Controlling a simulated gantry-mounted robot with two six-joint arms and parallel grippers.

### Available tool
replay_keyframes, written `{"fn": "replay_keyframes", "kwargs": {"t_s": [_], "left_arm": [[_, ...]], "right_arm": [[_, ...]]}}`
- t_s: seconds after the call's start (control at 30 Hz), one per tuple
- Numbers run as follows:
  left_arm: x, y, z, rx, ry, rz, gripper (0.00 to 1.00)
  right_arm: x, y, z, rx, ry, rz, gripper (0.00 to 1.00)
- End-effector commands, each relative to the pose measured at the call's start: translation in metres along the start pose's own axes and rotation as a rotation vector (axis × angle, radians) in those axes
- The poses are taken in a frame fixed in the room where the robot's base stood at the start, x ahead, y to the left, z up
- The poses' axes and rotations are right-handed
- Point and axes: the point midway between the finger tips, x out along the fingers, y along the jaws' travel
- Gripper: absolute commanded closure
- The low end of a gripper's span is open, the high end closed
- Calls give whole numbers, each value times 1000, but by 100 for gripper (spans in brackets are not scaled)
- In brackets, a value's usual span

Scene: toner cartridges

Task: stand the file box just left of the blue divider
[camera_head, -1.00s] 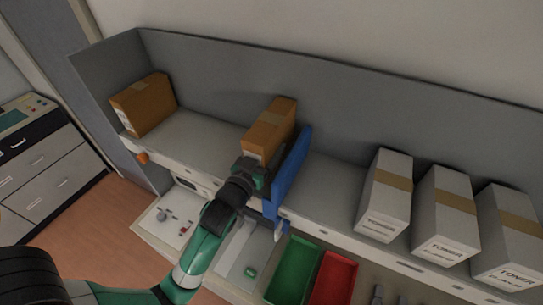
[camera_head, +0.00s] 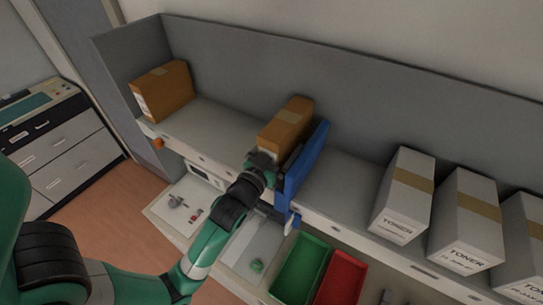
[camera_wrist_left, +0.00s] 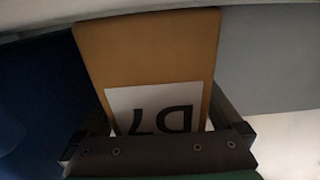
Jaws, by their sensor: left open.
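The brown file box (camera_head: 287,122) stands upright on the shelf, just left of the blue divider (camera_head: 304,168). My left gripper (camera_head: 266,165) is at the box's front end, its arm reaching in from below left. In the left wrist view the box (camera_wrist_left: 148,50) fills the middle, with a white "D7" label facing me. The fingers of my left gripper (camera_wrist_left: 158,118) are apart, one on each side of the box. A dark finger lies between box and divider; I cannot tell whether they touch. My right gripper is out of view.
Another brown box (camera_head: 163,90) stands at the shelf's left end. Several white toner boxes (camera_head: 404,195) stand right of the divider. A green bin (camera_head: 300,265) and a red bin (camera_head: 341,279) sit below the shelf. Shelf space between the brown boxes is clear.

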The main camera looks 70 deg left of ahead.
Motion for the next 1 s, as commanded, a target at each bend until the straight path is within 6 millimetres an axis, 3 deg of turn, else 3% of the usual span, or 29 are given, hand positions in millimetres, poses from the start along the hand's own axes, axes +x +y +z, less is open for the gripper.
{"fn": "replay_keyframes", "kwargs": {"t_s": [0.33,0.4,0.6,1.0], "left_arm": [[-85,1,5,1,-3,5,0],[-95,0,-3,1,-10,-1,0],[-112,0,-1,0,-4,-1,0],[-114,0,1,-1,-1,0,0]], "right_arm": [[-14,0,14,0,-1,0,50],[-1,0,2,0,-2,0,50],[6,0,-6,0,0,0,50],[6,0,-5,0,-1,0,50]]}}
